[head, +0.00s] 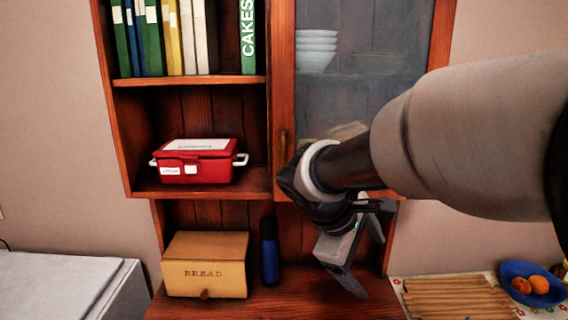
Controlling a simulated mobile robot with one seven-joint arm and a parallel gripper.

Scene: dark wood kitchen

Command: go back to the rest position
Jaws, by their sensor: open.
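My gripper (364,258) hangs in front of the right part of the wooden cupboard, over the lower counter. Its two dark fingers are spread apart, with nothing seen between them. My arm reaches in from the right and hides part of the cupboard's glass door. The gripper is to the right of a dark blue bottle (269,250) and apart from it.
A bread box (205,265) stands left of the bottle on the counter (270,304). A red box (197,162) and several books sit on open shelves. Bowls show behind glass. A slatted board (458,298) and blue fruit bowl (530,284) are lower right.

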